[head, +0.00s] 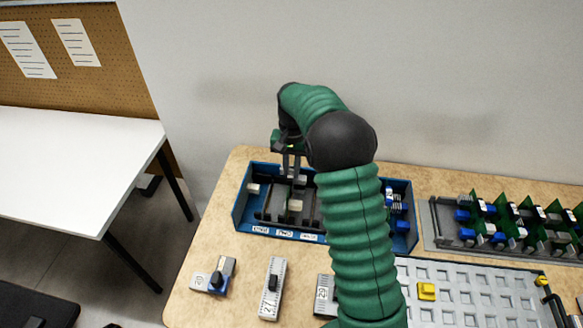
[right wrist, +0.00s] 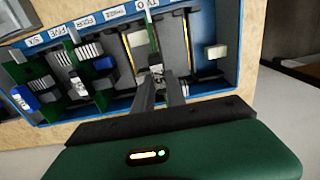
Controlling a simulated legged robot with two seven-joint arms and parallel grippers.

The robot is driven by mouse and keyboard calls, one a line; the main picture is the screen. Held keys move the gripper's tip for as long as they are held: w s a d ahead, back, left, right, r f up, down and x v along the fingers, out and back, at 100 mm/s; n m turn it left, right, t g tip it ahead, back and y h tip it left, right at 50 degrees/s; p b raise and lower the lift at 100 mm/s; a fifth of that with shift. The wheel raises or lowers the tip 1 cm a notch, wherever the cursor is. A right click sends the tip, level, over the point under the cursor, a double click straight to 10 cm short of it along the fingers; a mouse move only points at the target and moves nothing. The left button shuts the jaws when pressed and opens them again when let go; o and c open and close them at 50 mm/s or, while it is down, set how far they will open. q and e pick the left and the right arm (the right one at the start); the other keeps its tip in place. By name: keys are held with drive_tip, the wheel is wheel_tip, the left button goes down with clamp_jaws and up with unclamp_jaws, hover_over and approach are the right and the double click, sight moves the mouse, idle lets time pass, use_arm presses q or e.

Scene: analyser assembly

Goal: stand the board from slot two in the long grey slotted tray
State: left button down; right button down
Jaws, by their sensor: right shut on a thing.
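The blue box (head: 239,205) stands on the wooden table, with slot labels along its front wall. It also shows in the right wrist view (right wrist: 232,75), where labels from two to six can be made out. My right gripper (head: 290,180) reaches down into its left part. In the right wrist view my right gripper (right wrist: 161,82) is shut at the slot labelled two, on the board there (right wrist: 157,69), of which little shows between the fingers. The board still stands inside the box. The long grey slotted tray (head: 436,232) lies at the right, with several green boards standing in it.
Other green boards (right wrist: 88,68) stand in the box's further slots. A pale grid plate (head: 470,310) with yellow pieces lies at the front right. Several small grey modules (head: 272,288) lie in front of the box. My right arm hides part of the box.

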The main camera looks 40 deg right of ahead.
drive_tip(key=shift+f+b, duration=0.55)
drive_tip(key=shift+f, duration=0.75)
idle(0.5)
drive_tip(key=c, duration=1.2)
unclamp_jaws()
drive_tip(key=shift+o, duration=0.2)
drive_tip(key=shift+r+p, duration=0.15)
drive_tip(key=shift+p, duration=0.4)
drive_tip(key=shift+r+p, duration=1.8)
drive_tip(key=shift+p, duration=0.15)
wheel_tip(320, 180, up, 7)
drive_tip(key=p, duration=0.7)
drive_tip(key=shift+r, duration=0.1)
